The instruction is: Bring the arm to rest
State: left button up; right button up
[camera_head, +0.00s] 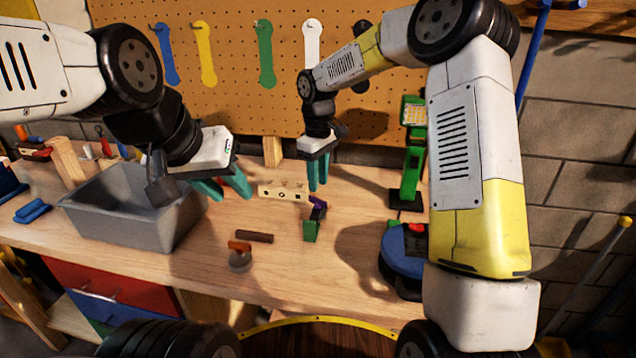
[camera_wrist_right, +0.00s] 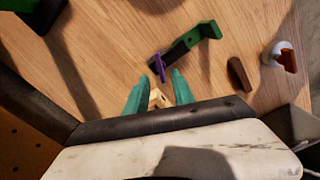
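My right gripper (camera_head: 318,178) points down above the back of the workbench (camera_head: 290,262). In the right wrist view its teal fingers (camera_wrist_right: 160,92) are apart. A pale wooden bar with holes (camera_head: 283,191) shows beyond them, and I see no grip on it. A green and black clamp-like tool (camera_head: 310,229) with a purple part (camera_head: 318,204) lies just in front of the right gripper.
A dark brown block (camera_head: 254,237) and a round pot with an orange-brown piece (camera_head: 240,258) lie at the middle front. A green stand (camera_head: 408,180) and a blue round device (camera_head: 403,254) are at the right. A pegboard (camera_head: 235,75) closes off the back.

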jog(key=shift+r, duration=1.2)
jog(key=shift+d+r, duration=0.1)
jog(key=shift+r, duration=0.05)
jog(key=s+d+r+m+t, duration=0.2)
jog(key=s+d+r+m, duration=0.1)
jog(key=s+d+r, duration=0.5)
jog(key=s+d+r+m+t, duration=0.25)
jog(key=s+r+m, duration=0.2)
jog(key=s, duration=0.55)
jog(key=s+d+m+t+y, duration=0.1)
jog(key=s+d+m+y, duration=0.1)
jog(key=s, duration=0.7)
jog(key=shift+s+d+m+t, duration=0.3)
jog(key=shift+d+m+t, duration=0.05)
jog(key=shift+d, duration=0.35)
